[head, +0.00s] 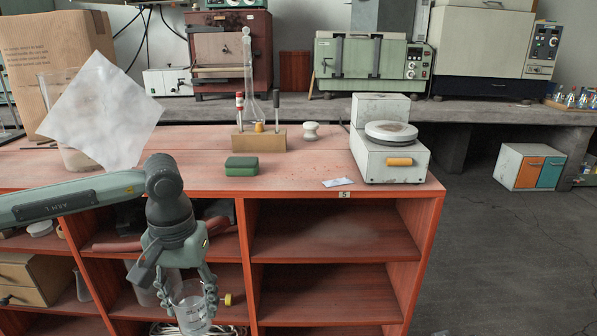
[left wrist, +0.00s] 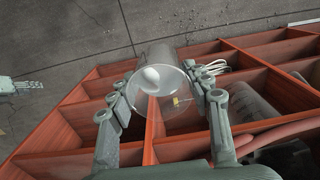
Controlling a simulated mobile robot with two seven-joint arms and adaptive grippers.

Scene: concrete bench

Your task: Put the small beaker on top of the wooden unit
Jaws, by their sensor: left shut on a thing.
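The small clear beaker (head: 192,314) is held by my left gripper (head: 188,292) in front of the open shelves, below the top of the wooden unit (head: 255,190). The fingers are shut on its sides. In the left wrist view, the beaker (left wrist: 160,88) sits between the fingers of my left gripper (left wrist: 163,98), and its round outline shows from above. The red-brown unit's top is well above the beaker. A grey-green part at the left edge of the left wrist view looks like my right gripper (left wrist: 20,85); its opening is unclear.
On the unit's top stand a green block (head: 241,167), a wooden rack (head: 258,139), a white stopper (head: 310,130), a white instrument (head: 388,155) and a small card (head: 338,182). A white sheet (head: 100,112) covers part of a large glass vessel at left. Bare top shows around the green block.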

